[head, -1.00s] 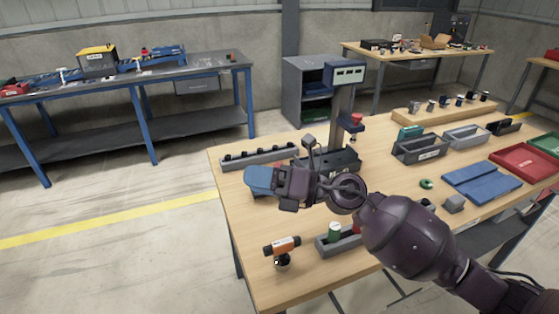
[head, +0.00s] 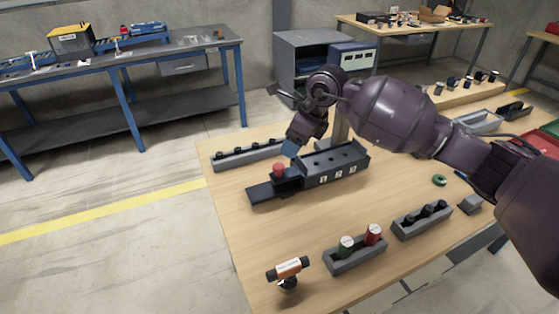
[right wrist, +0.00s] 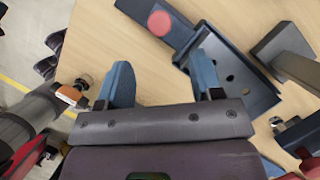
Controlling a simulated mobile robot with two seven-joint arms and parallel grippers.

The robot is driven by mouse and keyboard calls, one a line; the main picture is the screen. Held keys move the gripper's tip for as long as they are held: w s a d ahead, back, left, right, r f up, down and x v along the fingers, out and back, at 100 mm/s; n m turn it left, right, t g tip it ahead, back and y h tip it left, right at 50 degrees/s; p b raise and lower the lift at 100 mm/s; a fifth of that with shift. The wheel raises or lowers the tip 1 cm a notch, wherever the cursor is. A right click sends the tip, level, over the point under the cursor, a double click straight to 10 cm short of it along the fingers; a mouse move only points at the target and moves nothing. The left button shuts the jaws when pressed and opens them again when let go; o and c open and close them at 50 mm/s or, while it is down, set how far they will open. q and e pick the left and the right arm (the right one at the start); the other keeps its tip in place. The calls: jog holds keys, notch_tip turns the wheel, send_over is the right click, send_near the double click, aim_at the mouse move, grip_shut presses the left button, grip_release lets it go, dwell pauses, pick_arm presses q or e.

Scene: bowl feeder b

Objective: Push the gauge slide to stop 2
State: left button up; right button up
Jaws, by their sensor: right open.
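The gauge (head: 338,166) is a dark block on the wooden table with white numbered labels along its front. Its low dark rail (head: 262,192) sticks out to the left. The slide with a red knob (head: 279,170) sits on this rail near the block's left end. The red knob (right wrist: 159,23) also shows at the top of the right wrist view, beyond the fingertips. My right gripper (head: 291,149) is behind the slide, pointing down, and looks apart from it. In the right wrist view its blue fingers (right wrist: 160,72) are spread and empty. My left gripper is out of view.
A grey strip (head: 222,160) with dark pegs lies behind the gauge. In front stand a rack (head: 356,258) with green and red pieces, a tray (head: 424,225) of black pieces, and an orange-and-black part (head: 289,267). The table left of these is clear.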

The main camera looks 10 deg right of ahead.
aim_at(279, 166)
jog(key=x, duration=0.9)
jog(key=shift+w, duration=0.1)
jog(key=shift+c, duration=0.2)
